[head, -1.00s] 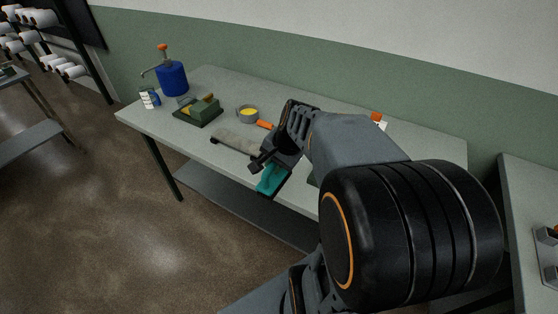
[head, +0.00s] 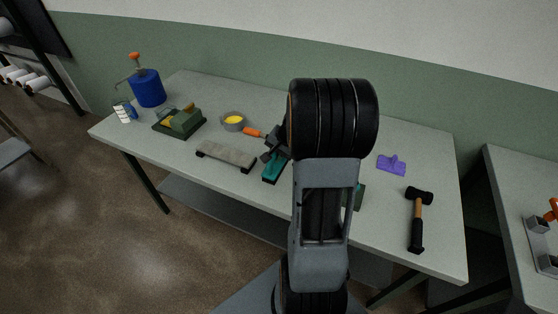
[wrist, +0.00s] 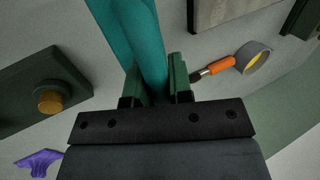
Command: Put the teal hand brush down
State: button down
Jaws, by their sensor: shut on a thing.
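The teal hand brush (head: 272,172) shows in the head view over the front part of the grey worktable (head: 390,225), partly hidden by my arm. In the wrist view the teal brush (wrist: 140,35) runs up from between the dark green fingers. My gripper (wrist: 157,82) is shut on it. In the head view my gripper (head: 274,153) is largely hidden by my own wrist and forearm. The brush looks low over the table; I cannot tell whether it touches the top.
A grey pad (head: 226,155) lies left of the brush. A purple piece (head: 392,164) and mallet (head: 417,220) lie right. A dark green plate with a knob (wrist: 30,98) is nearby.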

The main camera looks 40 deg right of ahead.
jog(key=shift+w+d+f, duration=0.2)
jog(key=shift+d+f, duration=0.25)
jog(key=shift+f, duration=0.1)
jog(key=shift+w+d+f, duration=0.15)
jog(key=shift+d+f, duration=0.3)
jog(key=shift+f, duration=0.1)
notch_tip(320, 180, down, 3)
jog(key=shift+w+d+r+p, duration=0.1)
jog(key=shift+d+p, duration=0.05)
jog(key=shift+p, duration=0.25)
jog(key=shift+f, duration=0.35)
jog(key=shift+f, duration=0.2)
jog(key=c, duration=1)
grip_release()
jog(key=shift+r, duration=0.15)
